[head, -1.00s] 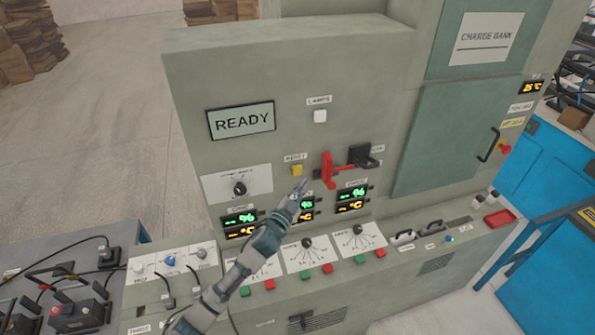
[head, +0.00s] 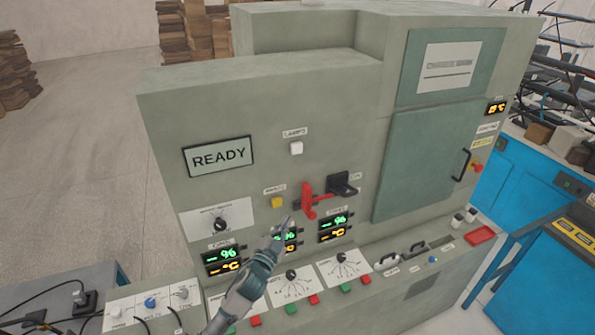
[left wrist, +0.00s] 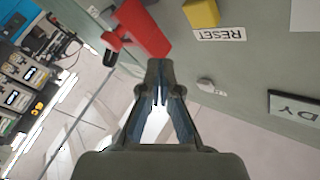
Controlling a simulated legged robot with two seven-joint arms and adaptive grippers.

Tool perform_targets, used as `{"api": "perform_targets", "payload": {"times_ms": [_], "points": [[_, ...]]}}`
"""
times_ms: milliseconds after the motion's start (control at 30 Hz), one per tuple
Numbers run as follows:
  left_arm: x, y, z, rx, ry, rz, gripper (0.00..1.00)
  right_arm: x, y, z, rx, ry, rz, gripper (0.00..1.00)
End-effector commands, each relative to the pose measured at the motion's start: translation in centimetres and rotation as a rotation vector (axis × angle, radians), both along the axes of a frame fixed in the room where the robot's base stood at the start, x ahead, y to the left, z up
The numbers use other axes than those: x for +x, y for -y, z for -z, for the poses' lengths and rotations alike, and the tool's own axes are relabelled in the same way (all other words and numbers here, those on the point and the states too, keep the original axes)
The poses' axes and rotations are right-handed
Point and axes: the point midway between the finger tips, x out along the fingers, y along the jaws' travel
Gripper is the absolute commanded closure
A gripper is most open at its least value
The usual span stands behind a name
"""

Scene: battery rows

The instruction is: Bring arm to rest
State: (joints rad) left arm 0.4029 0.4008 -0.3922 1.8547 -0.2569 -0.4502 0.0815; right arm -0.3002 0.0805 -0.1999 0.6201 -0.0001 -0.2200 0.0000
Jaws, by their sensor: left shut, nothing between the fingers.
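My left gripper (head: 285,224) is in front of the charge bank panel, below the yellow reset button (head: 277,202) and the red lever (head: 308,201). It is shut and empty, and partly covers the middle green and amber display (head: 291,236). In the left wrist view the gripper (left wrist: 159,65) has its fingertips together; the red lever (left wrist: 142,30) lies just beyond them and the yellow button (left wrist: 201,13) is to the upper right. I cannot tell whether the fingers touch anything. My right gripper is not in view.
The grey cabinet (head: 165,105) shows a READY screen (head: 218,156). A lower ledge carries dials, red and green buttons and a red tray (head: 480,235). A blue bench (head: 510,190) stands at right. Open floor (head: 75,165) lies at left.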

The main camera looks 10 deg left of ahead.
Motion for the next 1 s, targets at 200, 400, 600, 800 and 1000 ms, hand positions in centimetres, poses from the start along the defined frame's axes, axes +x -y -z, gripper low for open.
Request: {"api": "perform_targets", "payload": {"times_ms": [200,400,600,800,1000], "points": [[-2.0,-0.2,4.2,-0.049,-0.12,-0.038,1.0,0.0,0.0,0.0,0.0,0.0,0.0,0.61],[-11.2,-1.3,16.0,-0.178,-0.523,-0.167,1.0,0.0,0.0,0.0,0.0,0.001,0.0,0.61],[-22.7,-2.3,24.3,-0.258,-0.911,-0.283,1.0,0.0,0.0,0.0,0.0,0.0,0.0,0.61],[-31.0,-2.7,27.7,-0.291,-1.155,-0.348,1.0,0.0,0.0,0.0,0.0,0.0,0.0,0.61],[-37.8,-2.9,29.1,-0.309,-1.345,-0.396,1.0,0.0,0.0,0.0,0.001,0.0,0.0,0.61]]}}
